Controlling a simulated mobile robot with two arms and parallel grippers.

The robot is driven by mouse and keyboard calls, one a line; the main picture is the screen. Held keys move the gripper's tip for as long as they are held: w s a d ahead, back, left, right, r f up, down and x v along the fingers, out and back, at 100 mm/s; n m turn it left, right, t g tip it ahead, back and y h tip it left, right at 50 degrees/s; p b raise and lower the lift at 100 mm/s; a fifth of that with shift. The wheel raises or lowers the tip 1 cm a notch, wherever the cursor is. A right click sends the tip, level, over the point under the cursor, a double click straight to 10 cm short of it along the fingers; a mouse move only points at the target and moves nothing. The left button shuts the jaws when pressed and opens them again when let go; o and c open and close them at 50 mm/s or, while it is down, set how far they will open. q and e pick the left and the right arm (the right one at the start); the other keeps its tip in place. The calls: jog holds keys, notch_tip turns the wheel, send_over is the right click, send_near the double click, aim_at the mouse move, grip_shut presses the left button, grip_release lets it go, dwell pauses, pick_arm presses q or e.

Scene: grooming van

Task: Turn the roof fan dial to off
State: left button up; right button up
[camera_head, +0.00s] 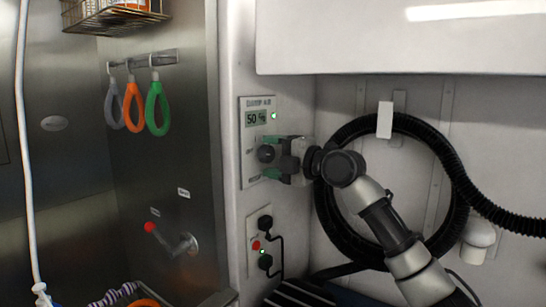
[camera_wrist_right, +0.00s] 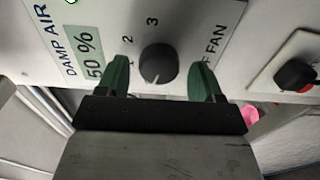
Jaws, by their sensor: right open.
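The roof fan dial (camera_wrist_right: 158,62) is a dark round knob on a white wall panel (camera_wrist_right: 185,15). The numbers 2 and 3 show beside it, and part of a FAN label shows behind a finger. A pale mark shows at the dial's lower edge. In the head view the dial (camera_head: 266,153) sits below the display. My right gripper (camera_head: 273,157) is at the panel. In the right wrist view its green fingers (camera_wrist_right: 160,68) are open, one on each side of the dial, with gaps between. My left gripper is not in view.
The display (camera_head: 257,118) reads 50 % beside a green light. Below is a second panel (camera_head: 254,240) with black plugs and a red button. A coiled black hose (camera_head: 345,130) hangs to the right. Coloured loops (camera_head: 157,108) hang at left above a red-tipped lever (camera_head: 170,238).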

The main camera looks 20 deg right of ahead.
jog(key=shift+d, duration=0.1)
jog(key=b+v, duration=0.2)
jog(key=v, duration=0.8)
jog(key=shift+s+d+b, duration=0.2)
jog(key=shift+s+b, duration=0.1)
jog(key=shift+b, duration=0.05)
